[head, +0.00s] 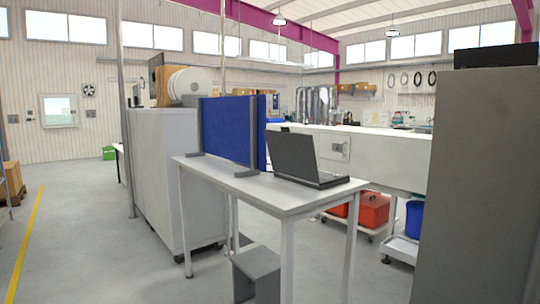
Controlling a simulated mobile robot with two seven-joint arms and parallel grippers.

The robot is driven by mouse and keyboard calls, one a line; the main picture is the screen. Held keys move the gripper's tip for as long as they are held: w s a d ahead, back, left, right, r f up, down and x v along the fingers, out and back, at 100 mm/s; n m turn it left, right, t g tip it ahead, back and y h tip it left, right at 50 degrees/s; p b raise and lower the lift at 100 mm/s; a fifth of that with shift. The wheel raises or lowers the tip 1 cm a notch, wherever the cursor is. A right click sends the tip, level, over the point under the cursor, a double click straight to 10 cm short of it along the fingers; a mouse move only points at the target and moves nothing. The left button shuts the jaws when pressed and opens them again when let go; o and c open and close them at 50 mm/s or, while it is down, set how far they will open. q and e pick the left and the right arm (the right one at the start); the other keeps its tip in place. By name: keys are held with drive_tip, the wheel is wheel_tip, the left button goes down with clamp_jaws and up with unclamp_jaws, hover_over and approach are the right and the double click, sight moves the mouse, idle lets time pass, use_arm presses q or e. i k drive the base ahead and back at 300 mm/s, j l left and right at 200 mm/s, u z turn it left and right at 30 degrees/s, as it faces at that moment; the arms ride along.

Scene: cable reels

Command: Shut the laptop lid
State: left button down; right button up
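A dark grey laptop (292,156) stands on a white table (243,189) ahead of me, near the table's right end. Its lid is up, tilted open from the base, and the back or side of the lid faces left. The laptop's base (321,181) lies flat on the tabletop. Neither of my grippers shows in the head view.
A blue partition (227,128) stands on the table left of the laptop. A grey cabinet (170,175) is behind left, and a tall grey cabinet (482,190) blocks the right. A grey stool (256,272) stands under the table. Open floor (85,240) lies left.

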sight(292, 154)
drive_tip(key=i+j+z, duration=0.25)
drive_tip(key=i, duration=1.35)
drive_tip(key=l+z, duration=0.05)
drive_tip(key=l, duration=0.05)
